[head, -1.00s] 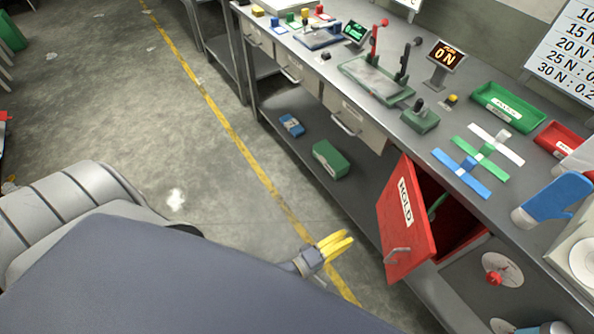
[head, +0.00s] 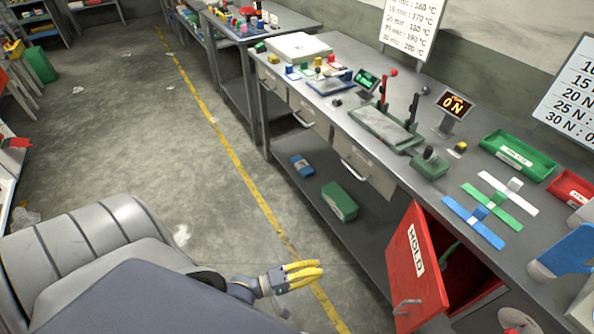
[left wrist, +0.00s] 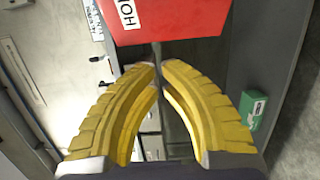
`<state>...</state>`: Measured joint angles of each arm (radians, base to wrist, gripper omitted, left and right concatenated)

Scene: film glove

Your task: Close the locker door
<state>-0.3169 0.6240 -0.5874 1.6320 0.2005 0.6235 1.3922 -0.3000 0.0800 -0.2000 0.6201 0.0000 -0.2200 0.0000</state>
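The red locker door (head: 408,258) with a white HOLD label and a grey handle stands open under the bench, swung out toward the aisle. The red locker interior (head: 462,262) shows behind it, with a green thing partly seen inside. My left gripper (head: 321,270) has yellow fingers and is in the aisle left of the door, apart from it. In the left wrist view its curved fingertips (left wrist: 159,64) meet or nearly meet, with nothing visible between them. The door (left wrist: 175,18) is ahead of them at the top. My right gripper is not in view.
The grey bench (head: 392,160) carries a green tray (head: 519,155), coloured strips and a small display (head: 453,110). A green box (head: 339,201) and a blue box (head: 301,165) lie on its lower shelf.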

